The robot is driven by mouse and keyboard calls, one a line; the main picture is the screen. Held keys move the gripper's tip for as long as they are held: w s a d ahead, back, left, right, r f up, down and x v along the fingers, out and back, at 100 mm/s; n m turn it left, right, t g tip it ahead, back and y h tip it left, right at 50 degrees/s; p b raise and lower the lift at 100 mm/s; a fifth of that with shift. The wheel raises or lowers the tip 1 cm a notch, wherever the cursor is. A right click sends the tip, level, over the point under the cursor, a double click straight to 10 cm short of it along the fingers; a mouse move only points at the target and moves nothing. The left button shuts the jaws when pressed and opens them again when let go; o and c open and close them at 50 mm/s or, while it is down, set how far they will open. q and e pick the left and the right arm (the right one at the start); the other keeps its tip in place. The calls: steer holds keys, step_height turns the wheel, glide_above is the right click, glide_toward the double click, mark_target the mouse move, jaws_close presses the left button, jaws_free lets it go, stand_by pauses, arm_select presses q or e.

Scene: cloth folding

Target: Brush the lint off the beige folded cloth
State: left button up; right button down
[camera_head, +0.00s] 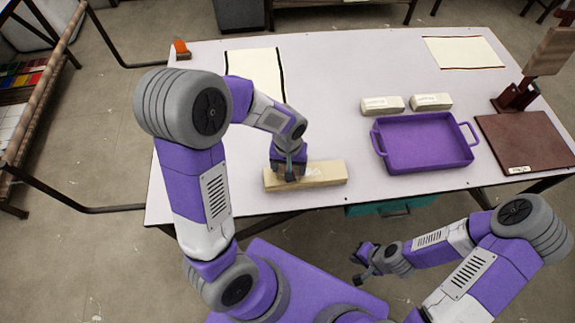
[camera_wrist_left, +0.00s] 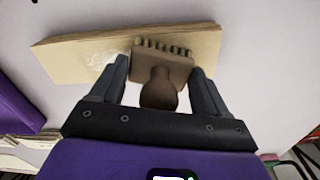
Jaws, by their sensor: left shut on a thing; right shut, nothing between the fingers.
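The beige folded cloth (camera_head: 325,173) lies flat near the front edge of the table, left of its middle. It also shows in the left wrist view (camera_wrist_left: 80,55), with a pale patch of lint (camera_wrist_left: 97,57) on its top. My left gripper (camera_head: 289,168) is over the cloth's left part. In the left wrist view it is shut on a brown brush (camera_wrist_left: 162,70), whose bristles are at the cloth; whether they touch it I cannot tell. My right gripper (camera_head: 361,263) is shut and empty, low in front of the table, away from the cloth.
A purple tray (camera_head: 425,168) stands right of the cloth, with two pale folded bundles (camera_head: 382,105) behind it. A brown board (camera_head: 525,143) with a stand lies at the right. White mats with dark edges (camera_head: 258,68) lie at the back. The table's middle is clear.

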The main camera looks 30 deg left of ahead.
arm_select(q)
glide_above(320, 171)
steer(key=s+a, duration=0.2)
steer(key=a, duration=0.1)
steer(key=shift+r, duration=0.1)
steer(key=shift+w+d, duration=0.45)
steer(key=shift+d, duration=0.3)
steer(key=shift+w+d, duration=0.45)
steer(key=shift+d, duration=0.25)
steer(key=shift+r+p, duration=2.55)
steer(key=shift+r, duration=0.35)
step_height(320, 171, up, 3)
steer(key=shift+p, duration=1.25)
